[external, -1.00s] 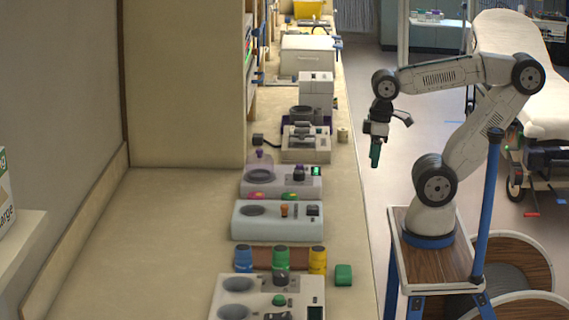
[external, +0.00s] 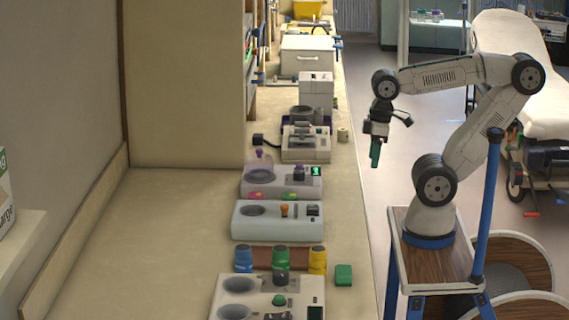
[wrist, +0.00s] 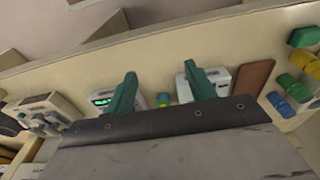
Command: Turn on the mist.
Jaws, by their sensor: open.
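A grey-white unit (external: 300,193) with a round dish at its left, a dark knob with a purple top (external: 299,172) and a lit green display (external: 316,171) stands on the counter. A clear, purple-topped piece rises behind its dish. I cannot tell for certain which unit makes the mist. A similar pale unit (external: 278,224) with an orange-topped lever (external: 284,210) stands in front of it. My gripper (external: 375,154) is open and empty, pointing down, to the right of the counter. In the wrist view its green fingers (wrist: 162,82) stand apart, with the green display (wrist: 101,99) beside one finger.
Blue, green and yellow jars (external: 280,258), a green block (external: 343,275) and a larger two-dish unit (external: 257,302) are nearer on the counter (external: 150,240). More devices (external: 306,146) stand farther back. The counter's left part is clear. A stretcher (external: 512,50) stands behind my arm.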

